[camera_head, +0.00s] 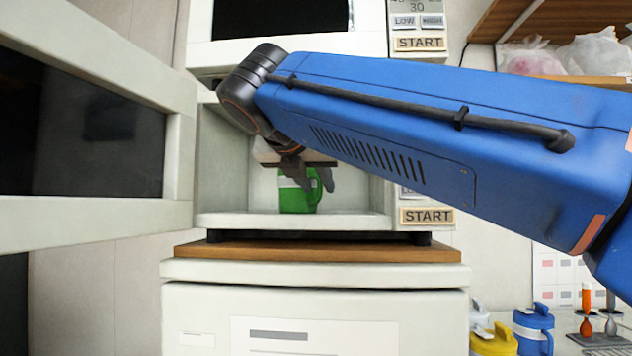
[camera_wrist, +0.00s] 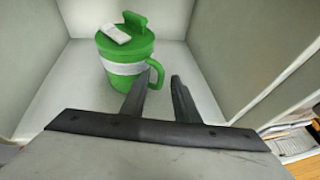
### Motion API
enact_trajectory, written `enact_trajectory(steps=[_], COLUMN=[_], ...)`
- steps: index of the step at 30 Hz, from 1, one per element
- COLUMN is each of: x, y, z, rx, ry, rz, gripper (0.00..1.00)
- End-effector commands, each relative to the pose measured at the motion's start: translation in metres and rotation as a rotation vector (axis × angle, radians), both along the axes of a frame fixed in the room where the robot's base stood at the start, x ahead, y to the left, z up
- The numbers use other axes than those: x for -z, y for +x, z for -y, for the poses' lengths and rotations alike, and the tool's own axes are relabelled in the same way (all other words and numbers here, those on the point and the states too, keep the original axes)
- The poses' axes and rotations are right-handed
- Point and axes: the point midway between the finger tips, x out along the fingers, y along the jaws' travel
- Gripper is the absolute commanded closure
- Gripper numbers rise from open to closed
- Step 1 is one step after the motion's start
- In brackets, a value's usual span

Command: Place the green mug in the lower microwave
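The green mug (camera_head: 297,198) has a white band, a green lid and a side handle. It stands upright on the floor of the lower microwave (camera_head: 285,222), whose door (camera_head: 180,160) is swung open to the left. In the wrist view the mug (camera_wrist: 122,70) is ahead of my gripper (camera_wrist: 160,77), with its handle towards the fingers. My gripper (camera_head: 312,180) is inside the microwave and its fingers are apart. The handle is by the fingertips, with the left finger overlapping its edge; I cannot tell whether they touch. My arm hides part of the microwave's right side.
An upper microwave (camera_head: 295,47) sits above. A wooden board (camera_head: 320,250) and a white cabinet (camera_head: 315,272) are below. A blue mug (camera_head: 533,330) and a yellow mug (camera_head: 493,342) stand at the lower right. Microwave walls are close around my gripper.

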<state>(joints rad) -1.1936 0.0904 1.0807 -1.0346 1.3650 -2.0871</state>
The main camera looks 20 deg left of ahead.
Motion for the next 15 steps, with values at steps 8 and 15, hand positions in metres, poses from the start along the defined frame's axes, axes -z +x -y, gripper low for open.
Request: enact_trajectory(steps=[8,15], x=[-0.002,-0.014], y=[0.000,-0.025], z=[0.000,0.000], rx=[0.000,-0.004], ry=[0.001,0.003], rz=[0.000,0.000], gripper=[0.72,0.72])
